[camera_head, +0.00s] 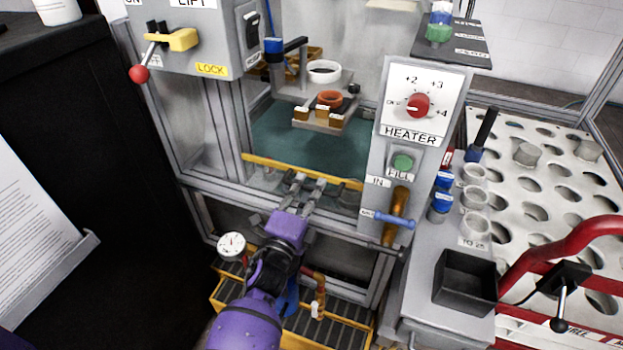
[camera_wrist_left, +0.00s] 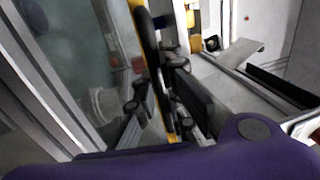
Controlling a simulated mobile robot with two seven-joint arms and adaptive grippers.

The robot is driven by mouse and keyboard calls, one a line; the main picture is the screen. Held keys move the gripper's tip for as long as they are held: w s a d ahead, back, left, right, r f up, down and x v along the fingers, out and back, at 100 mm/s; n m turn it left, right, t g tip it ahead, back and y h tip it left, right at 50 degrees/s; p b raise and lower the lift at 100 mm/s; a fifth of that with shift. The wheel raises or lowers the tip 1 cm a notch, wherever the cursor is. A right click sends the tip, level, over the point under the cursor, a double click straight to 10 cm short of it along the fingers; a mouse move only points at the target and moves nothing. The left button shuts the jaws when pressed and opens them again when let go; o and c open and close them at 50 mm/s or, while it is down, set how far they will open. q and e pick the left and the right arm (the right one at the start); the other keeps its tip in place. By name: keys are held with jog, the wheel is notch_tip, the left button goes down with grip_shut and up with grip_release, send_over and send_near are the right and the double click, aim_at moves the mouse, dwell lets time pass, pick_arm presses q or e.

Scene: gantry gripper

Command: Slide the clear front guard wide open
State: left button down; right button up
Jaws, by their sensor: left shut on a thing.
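The clear front guard (camera_head: 290,145) covers the lower front of the machine, with a yellow bar (camera_head: 335,181) along its lower edge. The teal floor inside shows through it. My left gripper (camera_head: 305,184) is at the middle of this bar, its fingers closed about it. In the left wrist view the yellow bar (camera_wrist_left: 134,25) runs between the fingers of the left gripper (camera_wrist_left: 165,75), and the clear pane (camera_wrist_left: 85,60) is to the left. The exact contact on the bar is partly hidden by the fingers. My right gripper is not seen.
A heater panel (camera_head: 420,107) with a red knob stands right of the guard. A lever with a red ball (camera_head: 139,74) is at upper left. A gauge (camera_head: 232,245) and a yellow-edged step (camera_head: 340,330) are below. A perforated table (camera_head: 545,180) and red tube (camera_head: 560,250) are at right.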

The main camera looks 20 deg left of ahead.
pick_arm(q)
notch_tip(320, 180, down, 7)
jog(key=b, duration=0.4)
jog(key=shift+r, duration=0.1)
jog(key=shift+f+b, duration=0.2)
jog(key=shift+b, duration=0.15)
jog(key=shift+f, duration=0.15)
jog(key=c, duration=2)
grip_release()
jog(key=shift+o, duration=0.9)
jog(key=shift+s, duration=0.15)
jog(key=s, duration=0.4)
jog(key=s+f, duration=0.1)
jog(key=s, duration=0.2)
jog(key=s+f, duration=0.1)
jog(key=s, duration=0.3)
jog(key=shift+s+a, duration=0.2)
jog(key=shift+s, duration=0.1)
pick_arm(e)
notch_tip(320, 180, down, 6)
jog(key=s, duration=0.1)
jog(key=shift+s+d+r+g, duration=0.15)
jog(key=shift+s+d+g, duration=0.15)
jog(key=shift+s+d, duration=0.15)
